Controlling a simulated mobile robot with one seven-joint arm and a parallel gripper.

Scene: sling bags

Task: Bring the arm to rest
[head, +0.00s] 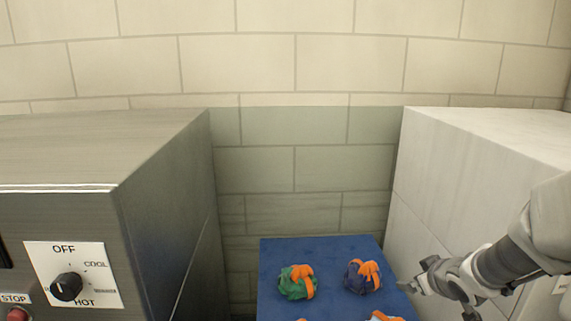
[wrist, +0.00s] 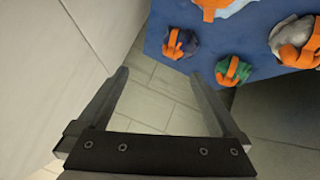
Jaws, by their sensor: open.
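My gripper (head: 436,298) is at the lower right in the head view, beside the right edge of the blue surface. In the wrist view my gripper (wrist: 158,75) is open, with nothing between its two fingers but the tiled floor beyond. My arm reaches in from the right edge of the head view. A green bag with an orange strap (head: 297,284) and a dark purple-blue bag with an orange strap (head: 360,278) lie on the blue surface (head: 325,252), apart from my gripper. Both bags also show in the wrist view.
A grey bag (wrist: 294,36) and a pale blue-white bag (wrist: 232,9) also lie on the blue surface. A dark metal cabinet with a dial (head: 66,287) stands left. A white block (head: 480,140) stands right, close to my arm. A tiled wall (head: 290,60) closes the back.

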